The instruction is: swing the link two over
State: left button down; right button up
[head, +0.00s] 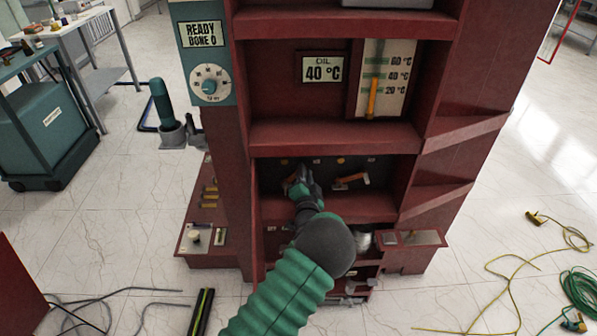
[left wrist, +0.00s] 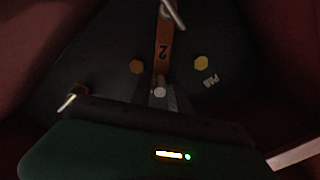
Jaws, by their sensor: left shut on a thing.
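Link two (left wrist: 163,45), an orange bar marked 2, shows in the left wrist view, running up from my left gripper (left wrist: 160,98) to a metal pin at the top edge. My left gripper is shut on its lower end, by a pale round knob. In the head view my left gripper (head: 303,187) is inside the dark recess and hides most of link two. A second orange link (head: 352,182) with a pale end lies to its right on the recess's back panel. My right gripper is in neither view.
In the left wrist view, bronze hexagonal studs (left wrist: 136,67) (left wrist: 201,62) flank link two, the right one above a PAR label (left wrist: 210,80). Red walls and a red shelf (head: 350,207) enclose the recess. A READY DONE 0 sign (head: 201,34) sits above a dial (head: 210,84).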

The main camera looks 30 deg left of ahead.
pick_arm(q)
jog(key=f+m, duration=0.1)
jog(key=m, duration=0.1)
jog(key=d+f+m+b, duration=0.1)
jog(key=w+d+f+m, duration=0.1)
jog(key=m, duration=0.1)
jog(key=shift+w+f+m, duration=0.1)
jog(key=shift+f+m, duration=0.15)
jog(key=shift+m, duration=0.05)
jog(key=shift+f, duration=0.1)
dwell(0.3)
jog(key=c, duration=1.4)
grip_release()
jog(key=shift+c, duration=0.2)
